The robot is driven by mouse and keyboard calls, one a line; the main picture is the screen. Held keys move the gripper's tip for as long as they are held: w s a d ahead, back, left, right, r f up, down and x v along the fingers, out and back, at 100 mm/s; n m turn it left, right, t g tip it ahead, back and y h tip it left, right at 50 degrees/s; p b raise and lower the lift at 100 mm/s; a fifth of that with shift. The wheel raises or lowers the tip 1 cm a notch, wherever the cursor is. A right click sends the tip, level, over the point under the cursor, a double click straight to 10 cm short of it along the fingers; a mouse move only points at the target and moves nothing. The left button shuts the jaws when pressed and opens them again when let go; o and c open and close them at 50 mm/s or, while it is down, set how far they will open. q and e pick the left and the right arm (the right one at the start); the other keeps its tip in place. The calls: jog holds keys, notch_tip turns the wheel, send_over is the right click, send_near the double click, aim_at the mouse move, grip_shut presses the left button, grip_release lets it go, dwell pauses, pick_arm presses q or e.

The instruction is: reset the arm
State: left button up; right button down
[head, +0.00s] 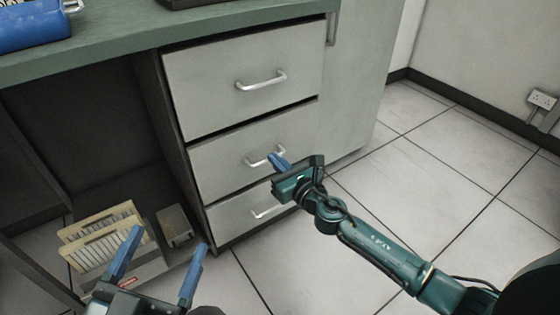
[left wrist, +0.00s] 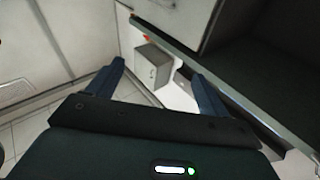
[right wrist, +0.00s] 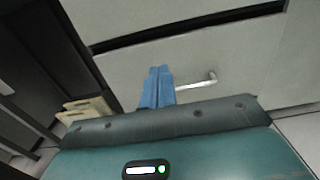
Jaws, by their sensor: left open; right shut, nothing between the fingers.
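My left gripper (head: 170,240) is at the lower left of the head view, its two blue fingers wide apart and empty. The left wrist view also shows these fingers (left wrist: 158,70) spread, with nothing between them. My right gripper (head: 277,160) is in front of the drawer unit, near the middle drawer's handle (head: 265,156). Its blue fingers are together in the right wrist view (right wrist: 158,72), with nothing between them. That view shows a handle (right wrist: 198,82) just right of the fingertips; I cannot tell whether they touch.
A grey drawer unit (head: 230,65) with three handled drawers stands under the green desk top (head: 130,45). A rack of cards (head: 100,240) sits low at the left, beside a small grey box (head: 174,226). A blue box (head: 30,28) is on the desk. Tiled floor (head: 430,170) is clear at the right.

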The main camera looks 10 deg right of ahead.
pick_arm(q)
jog(key=s+a+r+n+g+y+p, duration=0.1)
jog(key=r+p, duration=0.4)
jog(key=p, duration=1.3)
jog(key=s+a+r+n+g+y+p, duration=0.1)
jog(key=a+r+g+y+p, duration=0.3)
jog(key=p, duration=1.5)
notch_tip(320, 180, up, 2)
jog(key=n+g, duration=0.1)
jog(key=g, duration=0.1)
jog(key=shift+n+g+y, duration=0.3)
jog(key=shift+y, duration=0.1)
pick_arm(e)
jog(key=s+r+n+g+h, duration=0.1)
jog(key=s+r+n+g, duration=0.2)
jog(key=s+r+n, duration=0.8)
jog(key=s+d+r+n+g+h, duration=0.1)
jog(key=s+r+n+g, duration=0.2)
jog(key=s+r+n, duration=0.8)
jog(key=s+n, duration=0.6)
jog(key=n, duration=0.7)
jog(key=shift+r+h, duration=0.15)
jog(key=shift+h, duration=0.25)
pick_arm(q)
jog(key=shift+a+r, duration=0.1)
